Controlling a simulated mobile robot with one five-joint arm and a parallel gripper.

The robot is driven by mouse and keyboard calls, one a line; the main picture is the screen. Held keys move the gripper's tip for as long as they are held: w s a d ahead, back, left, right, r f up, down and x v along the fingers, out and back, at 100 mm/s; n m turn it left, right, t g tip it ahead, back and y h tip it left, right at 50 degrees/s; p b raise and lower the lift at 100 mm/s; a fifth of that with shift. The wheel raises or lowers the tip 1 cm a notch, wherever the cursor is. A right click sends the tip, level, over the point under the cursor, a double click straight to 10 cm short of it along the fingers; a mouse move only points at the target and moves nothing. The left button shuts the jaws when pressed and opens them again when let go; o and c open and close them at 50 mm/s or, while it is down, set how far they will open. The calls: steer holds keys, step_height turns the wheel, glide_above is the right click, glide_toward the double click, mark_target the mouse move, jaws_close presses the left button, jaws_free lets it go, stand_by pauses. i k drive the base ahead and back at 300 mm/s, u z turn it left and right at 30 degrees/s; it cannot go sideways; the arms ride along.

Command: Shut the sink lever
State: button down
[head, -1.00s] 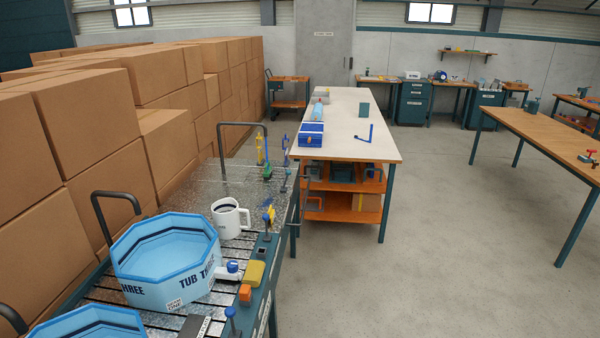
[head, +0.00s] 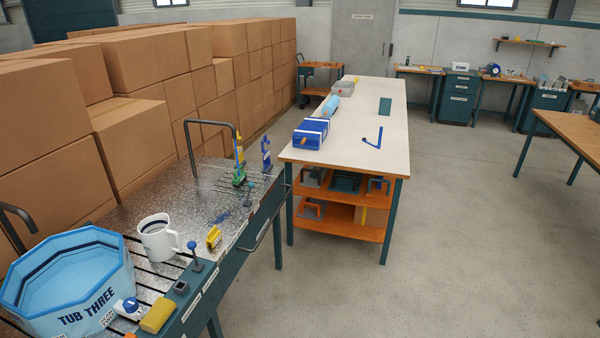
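No part is labelled as the sink lever, so I cannot tell for sure which it is. A thin upright lever with a blue ball top (head: 193,247) stands on the teal front edge of the left bench. A white valve with a blue cap (head: 131,306) sits at the foot of the blue octagonal tub marked TUB THREE (head: 82,307). A black curved pipe (head: 208,123) rises at the far part of the bench, and another black pipe (head: 18,213) is at the left edge. My gripper is not in view.
A white mug (head: 157,241), a yellow clip (head: 213,238) and a yellow block (head: 158,315) are on the bench. Stacked cartons (head: 134,140) stand behind it. A long white-topped table (head: 350,155) stands ahead. Grey floor (head: 455,250) is open at right.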

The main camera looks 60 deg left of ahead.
mark_target(250, 185)
steer(key=i, duration=0.75)
steer(key=u, duration=3.7)
steer(key=i, duration=0.55)
steer(key=u, duration=0.1)
